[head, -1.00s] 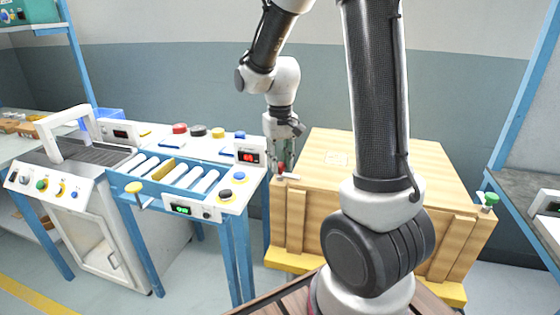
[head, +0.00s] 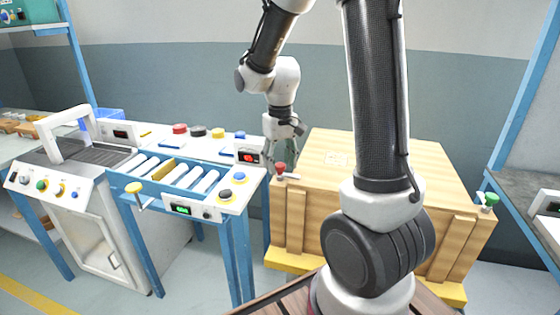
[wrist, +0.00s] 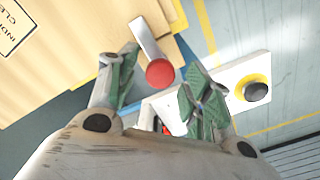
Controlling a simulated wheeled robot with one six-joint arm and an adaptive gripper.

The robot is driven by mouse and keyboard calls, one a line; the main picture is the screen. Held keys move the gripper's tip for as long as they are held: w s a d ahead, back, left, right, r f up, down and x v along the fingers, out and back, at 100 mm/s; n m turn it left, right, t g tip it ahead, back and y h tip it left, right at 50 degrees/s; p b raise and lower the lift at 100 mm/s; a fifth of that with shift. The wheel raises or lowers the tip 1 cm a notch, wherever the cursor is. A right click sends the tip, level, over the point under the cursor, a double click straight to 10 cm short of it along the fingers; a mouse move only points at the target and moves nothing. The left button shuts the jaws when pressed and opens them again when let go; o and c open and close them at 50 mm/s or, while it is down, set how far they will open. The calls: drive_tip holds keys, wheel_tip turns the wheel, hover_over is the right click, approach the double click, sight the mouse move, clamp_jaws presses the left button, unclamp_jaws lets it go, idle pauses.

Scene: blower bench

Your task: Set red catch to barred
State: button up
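The red catch (head: 281,169) is a red knob on a short pale metal arm at the near left top corner of the wooden crate (head: 390,165). In the wrist view the red knob (wrist: 160,73) sits at the end of the metal arm, beyond the crate's edge. My gripper (head: 282,155) is open just behind and above the knob. In the wrist view its two green-padded fingers (wrist: 161,68) are spread on either side of the knob, with gaps showing. Nothing is held. Any marking for barred is not readable.
A roller bench (head: 185,175) with coloured buttons and small displays stands close left of the crate. A black button on a yellow ring (wrist: 256,91) lies right of my fingers in the wrist view. A green catch (head: 491,199) is at the crate's right corner.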

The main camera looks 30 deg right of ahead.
sight(281, 165)
wheel_tip(281, 165, up, 12)
idle(0.6)
drive_tip(key=s+d+r+t, duration=0.1)
drive_tip(key=s+t, duration=0.2)
drive_tip(key=s, duration=1.6)
drive_tip(key=shift+r+t, duration=0.3)
drive_tip(key=shift+t, duration=0.1)
drive_tip(key=shift+s+d+r+t, duration=0.1)
drive_tip(key=shift+r+t, duration=0.2)
drive_tip(key=shift+r, duration=0.25)
drive_tip(key=shift+c, duration=0.2)
